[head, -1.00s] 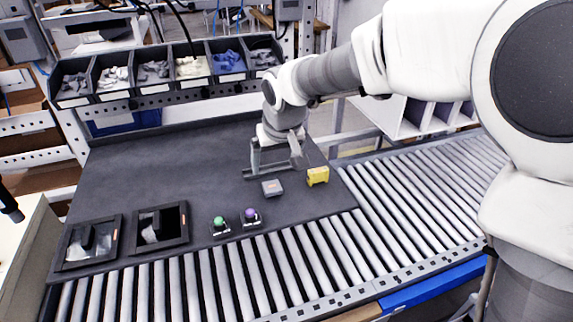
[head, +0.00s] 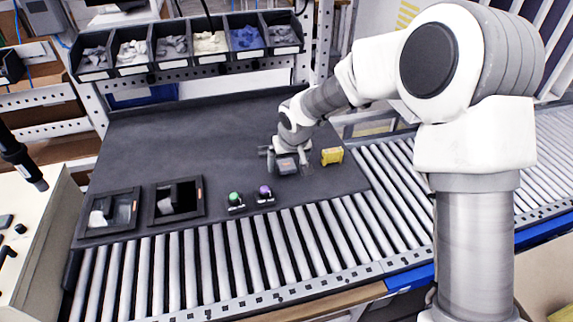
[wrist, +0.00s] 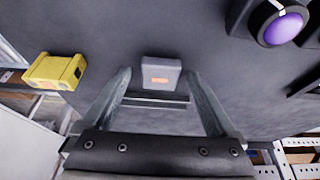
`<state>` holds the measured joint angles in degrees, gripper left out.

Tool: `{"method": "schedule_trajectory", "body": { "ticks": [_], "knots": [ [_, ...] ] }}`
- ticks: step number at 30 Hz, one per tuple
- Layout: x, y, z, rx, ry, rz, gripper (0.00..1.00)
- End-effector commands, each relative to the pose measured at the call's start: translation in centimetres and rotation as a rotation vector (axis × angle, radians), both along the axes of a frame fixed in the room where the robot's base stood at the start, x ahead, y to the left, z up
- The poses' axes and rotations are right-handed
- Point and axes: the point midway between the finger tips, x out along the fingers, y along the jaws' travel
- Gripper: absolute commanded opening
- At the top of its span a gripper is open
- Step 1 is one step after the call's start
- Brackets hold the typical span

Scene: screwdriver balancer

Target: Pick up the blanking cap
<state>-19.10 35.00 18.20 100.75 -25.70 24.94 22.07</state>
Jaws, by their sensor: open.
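A small grey block with an orange label, which looks like the blanking cap (head: 287,166), lies on the dark mat. In the wrist view the cap (wrist: 161,72) shows just ahead of and between my fingertips, with no visible contact. My gripper (head: 285,157) is low over the mat, right at the cap in the head view. In the wrist view my gripper (wrist: 158,78) is open, with one finger towards each side of the cap. The exact height of the fingertips above the mat cannot be told.
A yellow block (head: 332,156) lies close to the right of the cap. Purple (head: 265,192) and green (head: 236,198) buttons stand to the left and nearer. Two black-framed trays (head: 178,200) sit at left. Rollers (head: 230,262) run along the front; parts bins (head: 190,58) line the back.

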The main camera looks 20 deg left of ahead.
Motion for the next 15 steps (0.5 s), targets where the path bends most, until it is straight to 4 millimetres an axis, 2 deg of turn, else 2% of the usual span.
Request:
{"method": "schedule_trajectory", "body": {
  "ticks": [10,15],
  "knots": [
    [0.2,0.12,-0.62,0.0,0.0,0.0,0.91],
    [0.19,0.12,-0.6,0.0,0.0,0.0,0.6]
  ]
}}
